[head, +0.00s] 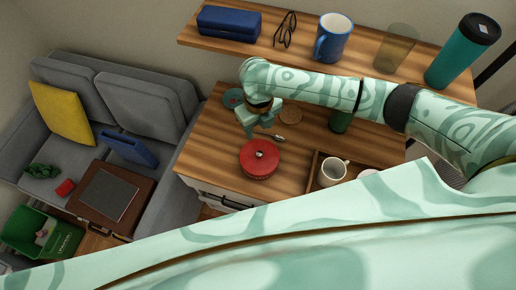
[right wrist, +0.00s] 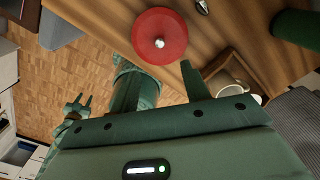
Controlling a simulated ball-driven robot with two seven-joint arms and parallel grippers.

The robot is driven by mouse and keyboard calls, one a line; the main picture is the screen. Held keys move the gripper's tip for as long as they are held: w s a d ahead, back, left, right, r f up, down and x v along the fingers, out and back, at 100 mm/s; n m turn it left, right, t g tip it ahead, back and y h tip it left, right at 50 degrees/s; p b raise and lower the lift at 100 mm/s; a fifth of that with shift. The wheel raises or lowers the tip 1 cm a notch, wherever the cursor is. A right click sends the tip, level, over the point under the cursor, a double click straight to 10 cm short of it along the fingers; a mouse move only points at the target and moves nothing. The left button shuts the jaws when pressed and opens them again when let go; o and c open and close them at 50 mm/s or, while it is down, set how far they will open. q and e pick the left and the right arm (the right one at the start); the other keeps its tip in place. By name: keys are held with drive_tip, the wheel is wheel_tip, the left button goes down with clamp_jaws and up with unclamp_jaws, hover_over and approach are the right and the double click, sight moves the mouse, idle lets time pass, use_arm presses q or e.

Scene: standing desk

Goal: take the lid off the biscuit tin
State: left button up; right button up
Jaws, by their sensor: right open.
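The round red biscuit tin (head: 260,163) stands upright on the wooden desk, near its front edge. Its red lid (head: 252,155) has a small silver knob and sits on the tin. In the right wrist view the lid (right wrist: 150,30) is seen from above, beyond the fingers. My right gripper (head: 262,131) is open and empty, above the desk just behind the tin and apart from it. In the right wrist view its fingers (right wrist: 160,88) are spread. My left gripper (right wrist: 77,103) shows small at the left of that view, low over the floor, its two prongs apart.
A wooden tray (head: 316,160) with a white mug (head: 333,172) stands right of the tin. A spoon (head: 278,138), a cork coaster (head: 291,114) and a green cylinder (head: 340,121) are behind. A shelf (head: 285,54) holds a blue mug (head: 333,38) and other things. Desk left of the tin is clear.

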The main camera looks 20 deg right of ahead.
drive_tip(key=b, duration=0.1)
hover_over(260, 153)
wheel_tip(260, 153, down, 5)
drive_tip(key=f, duration=0.1)
drive_tip(key=f+b, duration=0.1)
drive_tip(key=f, duration=0.1)
drive_tip(key=shift+w+a+f, duration=0.2)
drive_tip(key=shift+w+f, duration=0.05)
drive_tip(key=shift+w, duration=0.1)
drive_tip(key=shift+f+b, duration=0.3)
drive_tip(key=shift+f, duration=0.3)
drive_tip(key=f, duration=0.1)
drive_tip(key=f+b, duration=0.1)
drive_tip(key=f, duration=0.3)
drive_tip(key=shift+s+d, duration=0.15)
drive_tip(key=shift+s, duration=0.2)
use_arm(q)
drive_tip(key=f, duration=0.2)
drive_tip(key=s+f, duration=0.1)
drive_tip(key=f, duration=0.1)
drive_tip(key=shift+s+d+f, duration=0.1)
drive_tip(key=shift+f, duration=0.2)
use_arm(e)
clamp_jaws()
